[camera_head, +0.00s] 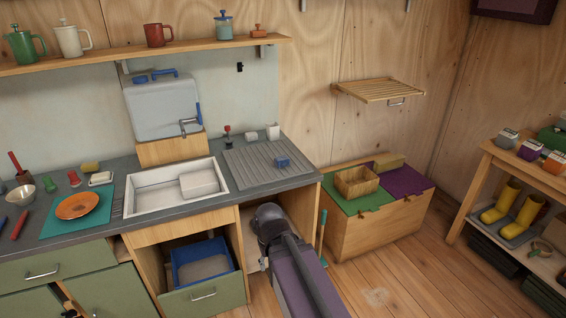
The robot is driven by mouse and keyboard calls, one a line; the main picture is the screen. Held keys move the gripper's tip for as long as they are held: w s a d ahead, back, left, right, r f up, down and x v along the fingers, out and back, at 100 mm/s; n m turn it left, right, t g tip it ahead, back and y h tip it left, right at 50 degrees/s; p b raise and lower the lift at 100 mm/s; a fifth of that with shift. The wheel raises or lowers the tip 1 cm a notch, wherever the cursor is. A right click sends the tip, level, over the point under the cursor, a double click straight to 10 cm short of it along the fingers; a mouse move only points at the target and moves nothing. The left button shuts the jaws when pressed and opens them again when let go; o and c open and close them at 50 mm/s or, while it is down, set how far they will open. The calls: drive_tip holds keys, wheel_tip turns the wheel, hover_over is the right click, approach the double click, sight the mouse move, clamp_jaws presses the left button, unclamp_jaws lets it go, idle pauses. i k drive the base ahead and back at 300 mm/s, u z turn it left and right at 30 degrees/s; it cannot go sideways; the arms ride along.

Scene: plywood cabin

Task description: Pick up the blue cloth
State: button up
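No other clear blue cloth shows. My arm (300,272) rises from the bottom edge, with a dark rounded joint in front of the counter's right end, below and left of the blue object. My gripper's fingers do not show, and nothing is seen held.
The white sink (141,203) holds a pale block. An orange plate (77,206) sits on a teal mat left of it. A blue-rimmed bin (180,277) stands in the open drawer. A wooden bench (352,238) and shoe rack stand right. Floor between is mostly clear.

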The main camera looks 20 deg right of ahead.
sight(281, 162)
drive_tip(key=i, duration=0.95)
